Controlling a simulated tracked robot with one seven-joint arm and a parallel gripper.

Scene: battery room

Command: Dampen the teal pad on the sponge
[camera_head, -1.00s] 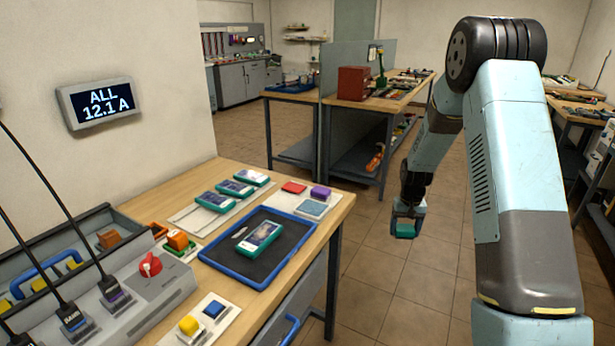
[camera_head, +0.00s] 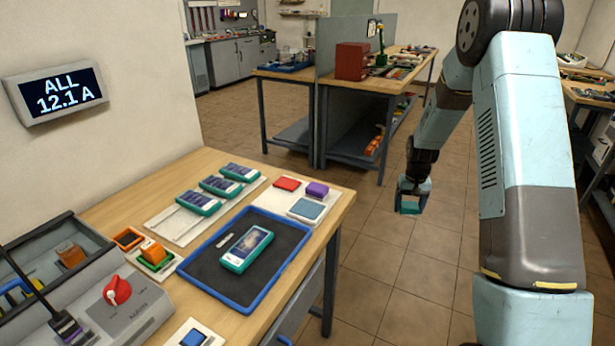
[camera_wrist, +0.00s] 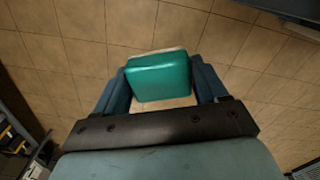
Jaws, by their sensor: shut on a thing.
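My gripper (camera_head: 412,199) hangs over the floor to the right of the workbench. It is shut on the teal pad (camera_wrist: 159,77), which sits between the two fingers in the wrist view. The pad also shows at the gripper's lower end in the head view (camera_head: 409,206). A flat light-blue square (camera_head: 306,209), which looks like the sponge, lies on a white plate (camera_head: 283,200) at the bench's right side. The gripper is well apart from it.
Red (camera_head: 287,184) and purple (camera_head: 317,189) pads lie by the light-blue square. A blue-rimmed tray (camera_head: 211,296) holds a teal-cased device (camera_head: 247,248). More devices lie behind it. The bench's right edge (camera_head: 338,218) lies between gripper and plate. Open tiled floor (camera_head: 385,262) surrounds the gripper.

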